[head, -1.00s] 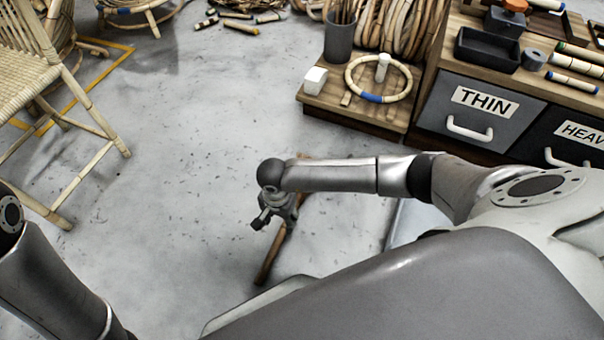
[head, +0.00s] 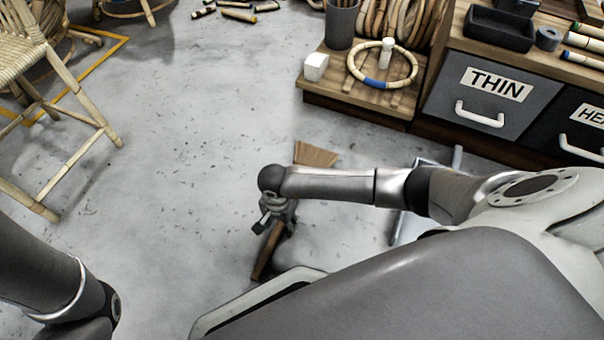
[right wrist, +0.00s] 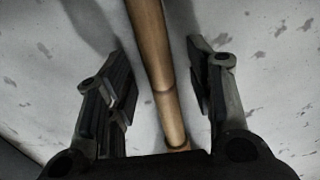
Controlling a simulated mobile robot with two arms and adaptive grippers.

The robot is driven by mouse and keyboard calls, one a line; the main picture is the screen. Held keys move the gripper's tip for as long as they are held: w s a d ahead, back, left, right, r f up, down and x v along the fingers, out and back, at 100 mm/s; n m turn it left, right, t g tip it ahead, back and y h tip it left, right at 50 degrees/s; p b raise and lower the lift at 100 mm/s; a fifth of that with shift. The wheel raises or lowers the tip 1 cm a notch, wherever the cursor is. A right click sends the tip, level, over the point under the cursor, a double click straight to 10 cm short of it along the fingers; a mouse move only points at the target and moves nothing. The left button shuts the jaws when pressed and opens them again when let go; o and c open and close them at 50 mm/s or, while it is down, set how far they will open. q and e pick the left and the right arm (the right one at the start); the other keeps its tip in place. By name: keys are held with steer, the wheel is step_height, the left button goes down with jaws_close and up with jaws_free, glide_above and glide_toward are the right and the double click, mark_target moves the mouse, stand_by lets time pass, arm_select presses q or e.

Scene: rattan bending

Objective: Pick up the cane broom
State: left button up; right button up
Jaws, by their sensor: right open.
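The cane broom (head: 316,154) lies on the grey floor below my right arm. Its fan of bristles shows behind the arm and its brown handle comes out in front of it; the middle is hidden by the arm. My right gripper (head: 262,226) points down over the handle. In the right wrist view the handle (right wrist: 155,60) runs between the two open black fingers of the gripper (right wrist: 165,95), with a gap on each side. My left arm shows at the lower left, but its gripper is not in view.
A low wooden platform (head: 350,106) with a rattan ring (head: 409,78) and a white block (head: 316,67) stands behind. Drawers marked THIN (head: 490,95) are at the right. A woven chair (head: 70,115) stands at the left. The floor between is clear.

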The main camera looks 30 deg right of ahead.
jaws_close()
stand_by(0.4)
steer(key=shift+w+r, duration=0.1)
